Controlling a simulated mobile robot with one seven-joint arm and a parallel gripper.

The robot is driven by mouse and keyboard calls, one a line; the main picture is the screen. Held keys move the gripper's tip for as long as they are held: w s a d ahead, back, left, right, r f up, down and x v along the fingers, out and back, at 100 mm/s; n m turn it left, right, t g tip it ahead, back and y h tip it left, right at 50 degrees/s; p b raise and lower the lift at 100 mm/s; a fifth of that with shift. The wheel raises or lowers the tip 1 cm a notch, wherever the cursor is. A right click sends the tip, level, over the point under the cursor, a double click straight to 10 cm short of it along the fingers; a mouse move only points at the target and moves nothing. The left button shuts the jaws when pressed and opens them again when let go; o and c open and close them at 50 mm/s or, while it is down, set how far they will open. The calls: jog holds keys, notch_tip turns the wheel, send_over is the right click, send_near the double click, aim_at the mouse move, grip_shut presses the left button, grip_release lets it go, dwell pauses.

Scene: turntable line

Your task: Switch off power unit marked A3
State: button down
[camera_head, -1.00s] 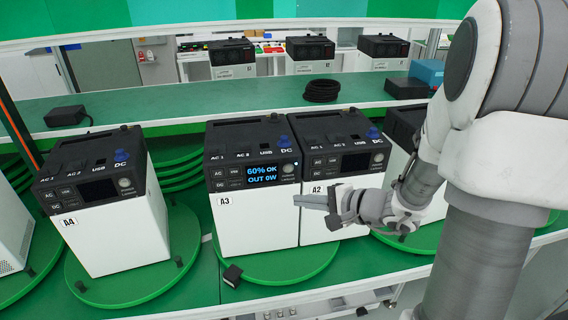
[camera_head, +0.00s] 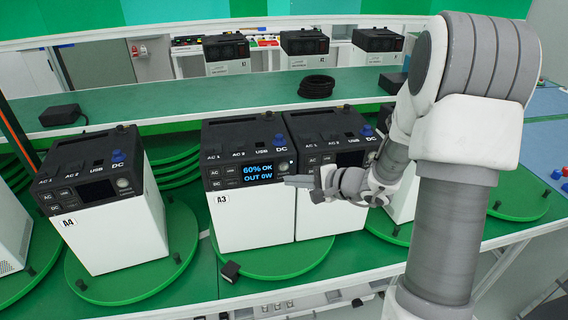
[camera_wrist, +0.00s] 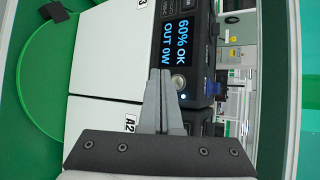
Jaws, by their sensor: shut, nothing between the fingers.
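The power unit A3 (camera_head: 255,222) is a white box with a black top, upright on a green turntable. Its screen (camera_head: 257,172) is lit and reads "60% OK OUT 0W". In the wrist view the screen (camera_wrist: 182,42) lies sideways, with a round silver button (camera_wrist: 178,82) and a small lit lamp (camera_wrist: 184,97) beside it. My gripper (camera_head: 288,181) is shut and empty in front of A3's lower right panel. In the wrist view its fingertips (camera_wrist: 160,73) show just beside the button; I cannot tell whether they touch the unit.
Unit A2 (camera_wrist: 92,125) stands close against A3, its screen dark, partly behind my arm. Unit A4 (camera_head: 118,235) stands on a turntable (camera_head: 120,290) to the left, screen dark. A black cable coil (camera_head: 317,86) and a black adapter (camera_head: 62,115) lie on the green shelf behind.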

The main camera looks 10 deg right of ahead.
aim_at(278, 172)
jog(key=shift+w, duration=1.15)
jog(key=shift+w+f+b, duration=0.1)
jog(key=shift+w+b, duration=0.05)
jog(key=shift+b, duration=0.3)
dwell(0.8)
jog(key=shift+w, duration=0.3)
jog(key=shift+w+b, duration=0.3)
jog(key=shift+b, duration=0.2)
dwell(0.6)
jog(key=shift+s, duration=0.1)
jog(key=shift+s+b, duration=0.65)
